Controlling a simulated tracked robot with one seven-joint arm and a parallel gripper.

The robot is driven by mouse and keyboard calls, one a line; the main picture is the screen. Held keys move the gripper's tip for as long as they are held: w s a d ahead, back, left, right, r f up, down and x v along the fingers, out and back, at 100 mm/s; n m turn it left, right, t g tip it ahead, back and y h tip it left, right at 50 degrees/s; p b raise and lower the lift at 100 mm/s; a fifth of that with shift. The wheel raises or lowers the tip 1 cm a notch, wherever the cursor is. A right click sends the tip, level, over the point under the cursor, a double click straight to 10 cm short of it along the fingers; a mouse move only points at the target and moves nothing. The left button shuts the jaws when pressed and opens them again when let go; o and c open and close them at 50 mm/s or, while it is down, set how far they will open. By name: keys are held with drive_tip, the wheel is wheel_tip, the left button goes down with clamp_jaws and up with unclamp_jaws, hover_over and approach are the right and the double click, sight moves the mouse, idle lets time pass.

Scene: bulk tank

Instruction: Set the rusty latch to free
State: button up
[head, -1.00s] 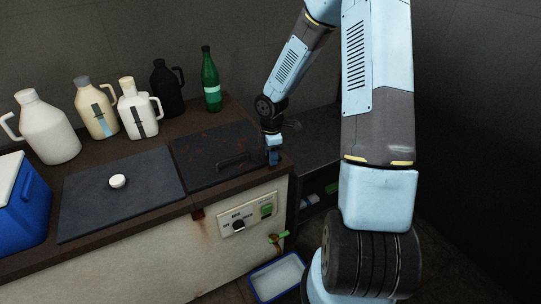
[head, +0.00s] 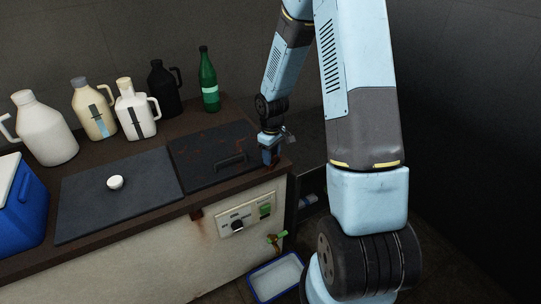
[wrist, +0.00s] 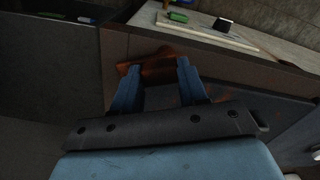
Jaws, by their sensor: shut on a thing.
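The rusty latch (wrist: 150,68) shows in the wrist view as an orange-brown piece at the edge of the dark tank top. My gripper (wrist: 158,72) has one blue finger on each side of it and is shut on it. In the head view my gripper (head: 269,158) is at the right end of the dark lid (head: 205,150), near its handle. There the gripper hides the latch, so its exact setting cannot be told.
A control panel (head: 246,219) and a green-handled tap (head: 276,239) are on the tank front. A blue-rimmed tray (head: 276,277) lies below. Several jugs and a green bottle (head: 209,82) stand along the back. A blue cooler (head: 22,215) is at left.

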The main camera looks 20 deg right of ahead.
drive_tip(key=shift+m, duration=1.8)
drive_tip(key=shift+s, duration=0.1)
drive_tip(key=o, duration=1.1)
drive_tip(key=shift+c, duration=0.2)
wheel_tip(320, 180, up, 14)
drive_tip(key=shift+f, duration=0.15)
